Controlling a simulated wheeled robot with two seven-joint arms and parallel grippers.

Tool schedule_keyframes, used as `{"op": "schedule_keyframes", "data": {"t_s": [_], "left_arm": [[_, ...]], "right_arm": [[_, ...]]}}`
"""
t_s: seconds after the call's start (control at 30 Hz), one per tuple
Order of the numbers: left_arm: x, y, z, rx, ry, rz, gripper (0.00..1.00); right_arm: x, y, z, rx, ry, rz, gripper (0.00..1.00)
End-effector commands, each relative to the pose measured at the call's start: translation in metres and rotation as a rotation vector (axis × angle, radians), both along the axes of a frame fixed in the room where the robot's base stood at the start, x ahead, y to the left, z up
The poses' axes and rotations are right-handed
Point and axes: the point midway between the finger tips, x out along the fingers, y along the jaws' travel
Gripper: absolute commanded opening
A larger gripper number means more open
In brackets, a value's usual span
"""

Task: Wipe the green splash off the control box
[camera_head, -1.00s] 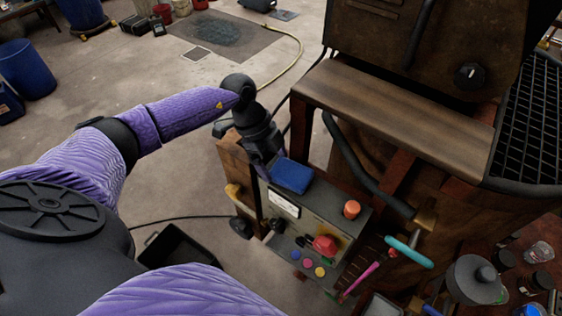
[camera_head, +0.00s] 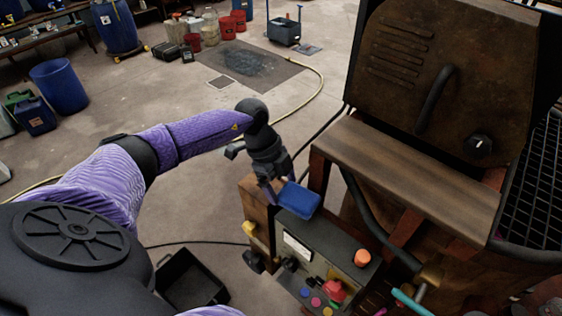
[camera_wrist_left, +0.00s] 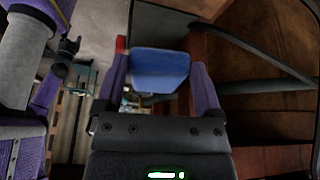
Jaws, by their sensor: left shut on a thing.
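The control box (camera_head: 334,246) is a grey panel with a white label, an orange knob (camera_head: 362,257), a red mushroom button (camera_head: 333,291) and several small coloured buttons near the picture's bottom edge. I cannot clearly make out the green splash; the panel around the red button looks dirty. My left gripper (camera_head: 281,192) is shut on a blue sponge (camera_head: 299,200), at the box's far end, seemingly above the panel and apart from it. The left wrist view shows the sponge (camera_wrist_left: 160,70) between both fingers. My right gripper is not in view.
A rusty brown vat housing (camera_head: 440,85) with a ledge (camera_head: 405,180) stands close on the right. A dark hose (camera_head: 375,220) curves beside the box. A black tray (camera_head: 190,281) lies on the floor at left.

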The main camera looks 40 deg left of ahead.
Motion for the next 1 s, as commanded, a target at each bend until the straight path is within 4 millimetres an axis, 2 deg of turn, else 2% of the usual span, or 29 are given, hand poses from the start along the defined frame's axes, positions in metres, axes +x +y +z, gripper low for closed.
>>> {"op": "schedule_keyframes", "data": {"t_s": [0.03, 0.07, 0.37, 0.53, 0.7, 1.0], "left_arm": [[0.000, 0.000, 0.012, 0.000, 0.000, 0.000, 0.31], [0.000, 0.000, 0.013, 0.000, 0.000, 0.000, 0.31], [0.000, 0.000, 0.011, 0.000, 0.000, 0.000, 0.31], [0.000, 0.000, 0.032, 0.000, 0.000, 0.000, 0.31], [0.000, 0.000, 0.040, 0.001, -0.001, 0.000, 0.31], [0.000, 0.000, 0.039, 0.000, 0.000, 0.000, 0.31]], "right_arm": [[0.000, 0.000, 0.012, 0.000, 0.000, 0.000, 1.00], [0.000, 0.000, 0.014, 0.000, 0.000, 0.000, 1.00], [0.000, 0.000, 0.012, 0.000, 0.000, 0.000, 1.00], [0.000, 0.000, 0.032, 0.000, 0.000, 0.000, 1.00], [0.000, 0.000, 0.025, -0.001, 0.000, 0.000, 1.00], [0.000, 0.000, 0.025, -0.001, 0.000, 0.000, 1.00]]}}
